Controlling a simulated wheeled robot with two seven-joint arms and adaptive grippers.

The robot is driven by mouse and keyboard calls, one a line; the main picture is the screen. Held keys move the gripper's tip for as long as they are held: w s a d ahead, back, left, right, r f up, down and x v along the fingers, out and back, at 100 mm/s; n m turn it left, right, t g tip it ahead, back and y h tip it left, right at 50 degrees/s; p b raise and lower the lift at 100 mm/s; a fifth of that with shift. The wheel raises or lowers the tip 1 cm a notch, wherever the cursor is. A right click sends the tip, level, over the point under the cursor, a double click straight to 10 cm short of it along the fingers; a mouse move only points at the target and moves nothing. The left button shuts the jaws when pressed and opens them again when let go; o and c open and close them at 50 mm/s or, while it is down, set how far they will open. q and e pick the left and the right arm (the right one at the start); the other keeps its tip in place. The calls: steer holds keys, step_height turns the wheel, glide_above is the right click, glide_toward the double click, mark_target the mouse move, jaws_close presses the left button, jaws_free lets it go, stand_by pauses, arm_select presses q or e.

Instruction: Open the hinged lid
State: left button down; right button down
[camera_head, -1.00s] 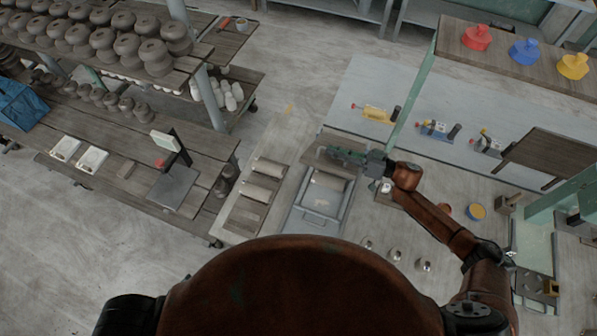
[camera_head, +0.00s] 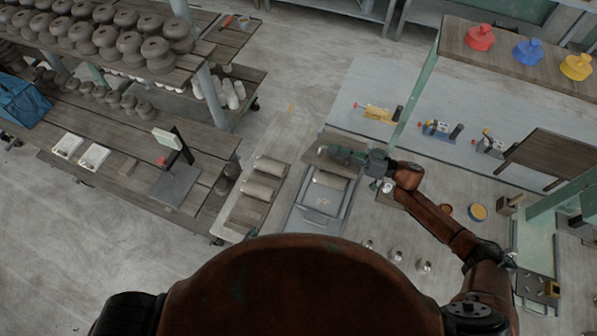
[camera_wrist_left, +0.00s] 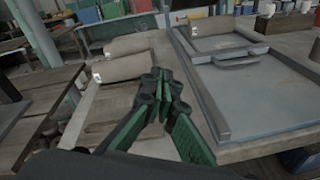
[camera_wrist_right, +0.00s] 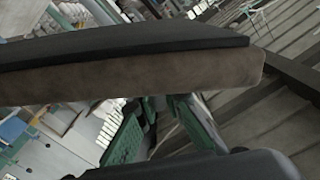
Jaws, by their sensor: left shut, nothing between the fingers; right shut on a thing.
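A grey flat box (camera_head: 296,214) lies on the wooden table, and its grey panel with a bar handle (camera_wrist_left: 238,59) looks flat and closed. The box frame also shows in the left wrist view (camera_wrist_left: 204,98); its hinge cannot be made out. My left gripper (camera_wrist_left: 160,82) is shut and empty, to the left of the box in its wrist view; it is hidden in the head view. My right gripper (camera_head: 338,154) is above the table just beyond the box. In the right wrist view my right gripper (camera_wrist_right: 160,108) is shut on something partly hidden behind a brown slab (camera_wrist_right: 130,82).
Clay rolls (camera_head: 270,167) lie left of the box, and another (camera_head: 330,180) lies at its far end. A shelf of dark clay pots (camera_head: 155,50) and a scale (camera_head: 174,186) stand to the left. Small metal pots (camera_head: 397,255) stand to the right.

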arm_select(q)
steer(key=w+d+r+n+t, duration=0.2)
steer(key=w+d+r+n, duration=0.1)
steer(key=d+r, duration=0.35)
steer(key=w+d+r+n+t, duration=0.2)
steer(key=w+d+r+n, duration=0.1)
steer(key=d+r, duration=0.35)
glide_toward(303, 161)
steer(key=w+f, duration=0.3)
steer(key=shift+w+d+r, duration=0.45)
steer(key=shift+w+r, duration=0.25)
steer(key=shift+w, duration=0.05)
steer(key=shift+w+d+r, duration=0.4)
steer(key=shift+w+r, duration=0.3)
steer(key=shift+w, duration=0.05)
